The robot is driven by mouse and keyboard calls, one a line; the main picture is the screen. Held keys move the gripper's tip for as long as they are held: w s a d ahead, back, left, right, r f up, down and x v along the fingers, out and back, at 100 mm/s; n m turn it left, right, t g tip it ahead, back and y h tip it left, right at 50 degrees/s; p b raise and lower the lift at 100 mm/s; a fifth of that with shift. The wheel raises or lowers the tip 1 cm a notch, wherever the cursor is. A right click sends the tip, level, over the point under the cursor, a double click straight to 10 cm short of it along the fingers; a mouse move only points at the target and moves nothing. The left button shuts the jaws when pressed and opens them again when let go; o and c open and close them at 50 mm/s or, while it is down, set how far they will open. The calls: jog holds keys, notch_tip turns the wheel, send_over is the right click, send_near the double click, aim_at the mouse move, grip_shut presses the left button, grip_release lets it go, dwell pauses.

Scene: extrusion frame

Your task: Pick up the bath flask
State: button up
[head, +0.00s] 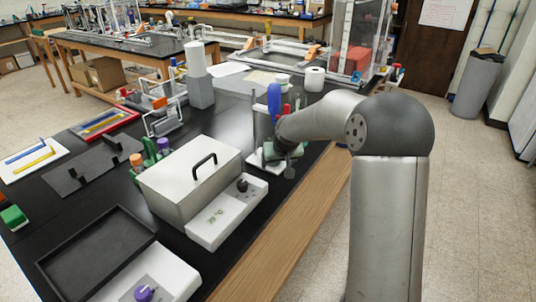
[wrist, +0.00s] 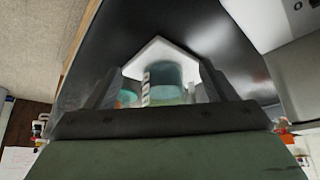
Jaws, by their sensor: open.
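A clear, teal-tinted glass vessel (wrist: 172,76), which looks like the bath flask, stands on a white plate (wrist: 158,47) in the wrist view. My gripper (wrist: 158,88) is open, with one finger to the left of the vessel and one to the right. The gripper body hides the vessel's lower part in the picture, and I cannot tell whether the fingers touch it. In the head view my gripper (head: 284,160) is low over the white base (head: 257,167) near the bench's right edge. The vessel is mostly hidden there.
A blue-and-red item (head: 274,102) stands close behind my gripper. A white box unit with a black handle (head: 190,180) stands to the left. A paper roll (head: 315,79) stands farther back. The wooden bench edge (head: 285,235) is close on the right.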

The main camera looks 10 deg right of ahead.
jog(key=w, duration=0.2)
jog(key=w+p, duration=0.1)
jog(key=w, duration=0.2)
jog(key=w+p, duration=0.1)
jog(key=w, duration=0.1)
jog(key=shift+w+a, duration=0.15)
jog(key=shift+a, duration=0.15)
jog(key=shift+w+f, duration=0.35)
jog(key=shift+f, duration=0.2)
jog(key=c, duration=1.1)
jog(key=shift+c, duration=0.5)
jog(key=shift+s+r, duration=0.1)
jog(key=shift+r, duration=0.05)
